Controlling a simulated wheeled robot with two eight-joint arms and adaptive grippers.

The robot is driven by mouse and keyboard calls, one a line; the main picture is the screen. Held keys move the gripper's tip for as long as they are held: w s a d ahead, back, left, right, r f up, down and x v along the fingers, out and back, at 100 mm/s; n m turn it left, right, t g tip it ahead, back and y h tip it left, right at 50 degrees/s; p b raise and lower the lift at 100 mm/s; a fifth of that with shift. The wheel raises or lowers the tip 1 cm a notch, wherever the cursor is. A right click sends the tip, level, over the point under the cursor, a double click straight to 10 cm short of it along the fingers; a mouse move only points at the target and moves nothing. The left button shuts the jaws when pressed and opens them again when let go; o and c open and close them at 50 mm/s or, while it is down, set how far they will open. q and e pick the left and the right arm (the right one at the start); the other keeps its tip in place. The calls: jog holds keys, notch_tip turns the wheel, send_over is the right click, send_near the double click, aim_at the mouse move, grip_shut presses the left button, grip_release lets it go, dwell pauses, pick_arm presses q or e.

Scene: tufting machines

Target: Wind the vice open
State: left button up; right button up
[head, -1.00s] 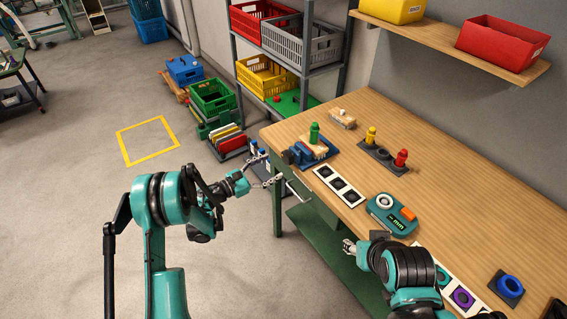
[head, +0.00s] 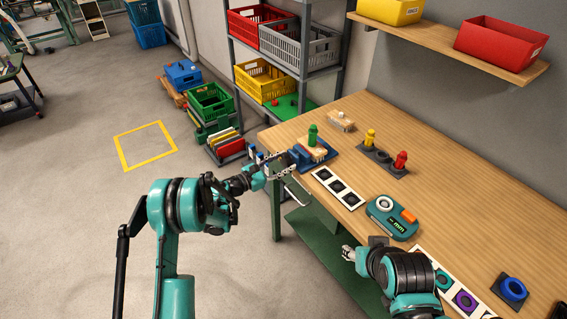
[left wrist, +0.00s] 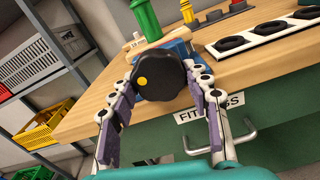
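The blue vice (head: 329,147) sits at the near left corner of the workbench. A pale wooden block (head: 318,152) is at its jaws, with a green peg-like piece (head: 313,136) standing on it. In the left wrist view the vice's round black knob (left wrist: 160,80) with a yellow dot faces me. My left gripper (head: 277,166) is at the vice's front. Its fingers (left wrist: 161,75) are spread on both sides of the knob; I cannot tell whether they touch it. The knob hides most of the vice there. My right gripper (head: 348,252) is at the bench's front edge, its fingers too small to read.
A white strip with black rings (head: 338,187) and a teal gauge (head: 391,217) lie right of the vice. A stand with yellow and red pieces (head: 383,158) is behind. A metal handle (left wrist: 220,140) projects from the bench front below the knob.

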pick_arm(q)
jog(key=shift+f+n+b, duration=0.1)
jog(key=shift+n+b, duration=0.3)
jog(key=shift+n, duration=0.2)
jog(key=shift+n+b, duration=0.3)
jog(key=shift+n, duration=0.7)
jog(key=o, duration=1.2)
jog(key=shift+c, duration=0.2)
jog(key=v, duration=1.2)
